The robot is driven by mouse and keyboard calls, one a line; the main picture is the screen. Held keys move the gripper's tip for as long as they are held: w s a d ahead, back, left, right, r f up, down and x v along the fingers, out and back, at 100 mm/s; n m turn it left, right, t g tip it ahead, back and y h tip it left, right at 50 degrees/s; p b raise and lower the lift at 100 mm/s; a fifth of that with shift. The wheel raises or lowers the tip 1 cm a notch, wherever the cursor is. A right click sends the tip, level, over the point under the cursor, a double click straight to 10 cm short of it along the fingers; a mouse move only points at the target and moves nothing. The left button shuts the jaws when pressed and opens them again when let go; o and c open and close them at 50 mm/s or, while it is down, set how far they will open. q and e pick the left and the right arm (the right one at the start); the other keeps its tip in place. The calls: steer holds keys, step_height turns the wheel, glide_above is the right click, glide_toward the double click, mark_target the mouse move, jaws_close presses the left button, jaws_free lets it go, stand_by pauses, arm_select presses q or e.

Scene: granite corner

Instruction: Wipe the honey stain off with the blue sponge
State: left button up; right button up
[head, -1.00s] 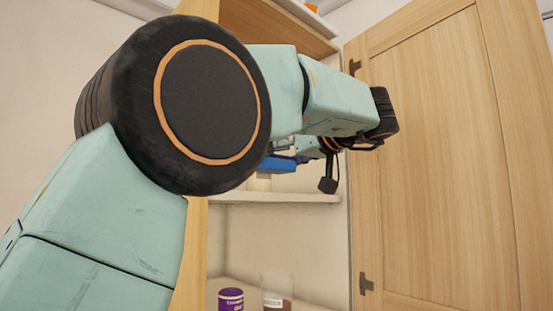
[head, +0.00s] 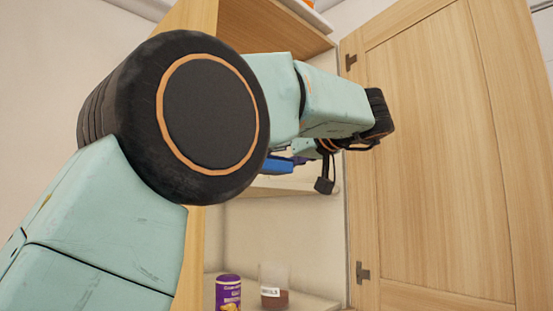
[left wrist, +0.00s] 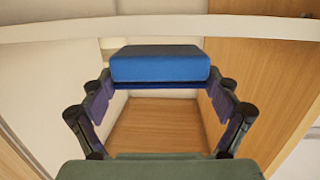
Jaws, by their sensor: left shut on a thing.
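The blue sponge (head: 280,166) shows in part past my left arm, inside the open cabinet. It is a blue block with a lighter front in the left wrist view (left wrist: 160,68). My left gripper (head: 298,161) is shut on the sponge; its two fingers come in from either side in the left wrist view (left wrist: 160,88). The sponge is close to the cabinet's middle shelf (head: 285,188); I cannot tell whether it touches it. No honey stain shows in either view. My right gripper is not in view.
The wooden cabinet door (head: 430,150) stands open on the right. A purple jar (head: 228,293) and a clear container with brown contents (head: 273,286) stand on the lower shelf. A wooden panel (head: 280,30) spans the cabinet above. My left arm hides much of the cabinet.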

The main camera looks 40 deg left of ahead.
arm_select(q)
steer(key=shift+w+f+b, duration=0.1)
steer(key=shift+f+b, duration=0.3)
steer(key=shift+f, duration=0.4)
steer(key=shift+a, duration=0.1)
